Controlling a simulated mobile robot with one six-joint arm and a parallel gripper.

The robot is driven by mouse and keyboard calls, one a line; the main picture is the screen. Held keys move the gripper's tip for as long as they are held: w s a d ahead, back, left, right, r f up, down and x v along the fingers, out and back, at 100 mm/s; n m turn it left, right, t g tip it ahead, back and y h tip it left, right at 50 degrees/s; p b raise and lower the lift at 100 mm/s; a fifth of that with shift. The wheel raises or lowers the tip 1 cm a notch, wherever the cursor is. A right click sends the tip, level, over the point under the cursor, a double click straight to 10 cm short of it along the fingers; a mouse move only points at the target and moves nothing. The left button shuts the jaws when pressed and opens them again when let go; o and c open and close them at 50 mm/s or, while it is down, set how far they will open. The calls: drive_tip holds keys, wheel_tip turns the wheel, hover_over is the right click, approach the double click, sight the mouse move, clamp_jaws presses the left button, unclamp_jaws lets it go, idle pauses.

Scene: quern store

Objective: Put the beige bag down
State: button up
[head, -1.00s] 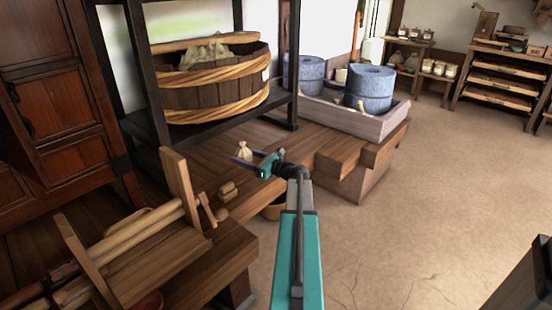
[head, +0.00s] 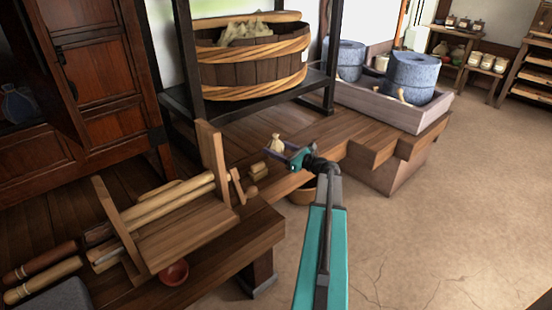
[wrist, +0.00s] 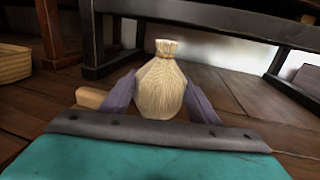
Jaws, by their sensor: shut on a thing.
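The beige bag (wrist: 162,88) is a small tied sack with a gathered neck. In the wrist view it stands upright between the two purple fingers of my gripper (wrist: 162,100), which are shut on its sides. In the head view the bag (head: 277,144) shows small at the tip of my gripper (head: 284,152), over the wooden platform (head: 245,130). I cannot tell whether its base touches the boards.
A wooden block (head: 258,171) lies close left of the bag. A wooden roller device (head: 165,215) stands at left front. A big tub (head: 252,72) sits on a dark rack behind. Blue-grey millstones (head: 412,78) stand in a trough at right.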

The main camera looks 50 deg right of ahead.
drive_tip(key=shift+f+b, duration=0.9)
drive_tip(key=shift+f, duration=1.45)
drive_tip(key=shift+f, duration=0.1)
drive_tip(key=o, duration=1)
drive_tip(key=shift+s, duration=0.5)
drive_tip(key=s+d+p, duration=0.1)
drive_tip(key=s+p, duration=0.2)
drive_tip(key=s, duration=0.8)
drive_tip(key=shift+d, duration=0.2)
